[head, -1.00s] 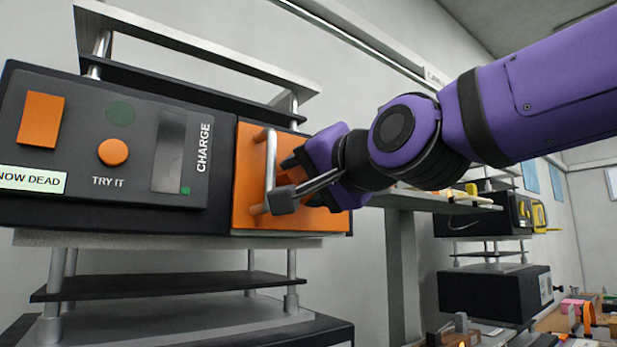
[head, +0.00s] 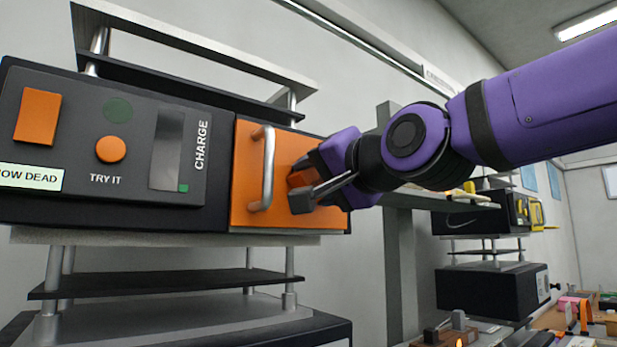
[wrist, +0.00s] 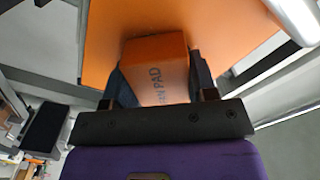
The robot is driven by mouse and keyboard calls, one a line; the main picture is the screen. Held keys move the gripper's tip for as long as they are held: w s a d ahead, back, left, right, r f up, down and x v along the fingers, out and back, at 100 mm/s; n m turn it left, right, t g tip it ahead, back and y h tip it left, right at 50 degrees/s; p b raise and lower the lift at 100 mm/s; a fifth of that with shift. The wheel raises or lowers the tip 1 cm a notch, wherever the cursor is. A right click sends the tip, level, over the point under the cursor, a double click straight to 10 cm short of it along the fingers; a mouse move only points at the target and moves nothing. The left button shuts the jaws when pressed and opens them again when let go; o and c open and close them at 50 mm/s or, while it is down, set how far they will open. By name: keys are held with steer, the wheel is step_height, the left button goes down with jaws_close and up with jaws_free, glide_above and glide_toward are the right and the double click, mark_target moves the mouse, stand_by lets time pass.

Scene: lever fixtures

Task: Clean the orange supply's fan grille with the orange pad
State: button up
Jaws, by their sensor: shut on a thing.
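In the head view only a small part of the pad (head: 299,178) shows. The orange front panel (head: 249,214) of the dark supply unit (head: 218,150) is just beyond the gripper, with a metal bar handle (head: 268,168) left of the fingers. In the wrist view the panel (wrist: 235,30) lies behind the pad; I cannot tell whether they touch. No fan grille can be made out.
The supply's control face has an orange button (head: 111,149) and a CHARGE gauge (head: 166,150). A metal shelf (head: 190,45) is above it. A grey post (head: 398,260) stands to the right, with more dark units (head: 492,292) and a cluttered bench (head: 580,318) beyond.

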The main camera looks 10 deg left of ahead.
steer(key=shift+w+d, duration=0.8)
steer(key=shift+w, duration=0.2)
steer(key=shift+w+d, duration=0.75)
steer(key=shift+w, duration=0.2)
steer(key=shift+s+a, duration=1.3)
steer(key=shift+s, duration=0.2)
steer(key=shift+s+a, duration=1.25)
steer(key=shift+s, duration=0.2)
steer(key=shift+r, duration=0.35)
steer(key=w+d, duration=0.5)
steer(key=w, duration=0.1)
steer(key=shift+s+a, duration=1.3)
steer(key=shift+s, duration=0.2)
steer(key=shift+s+a, duration=1.3)
steer(key=shift+s, duration=0.2)
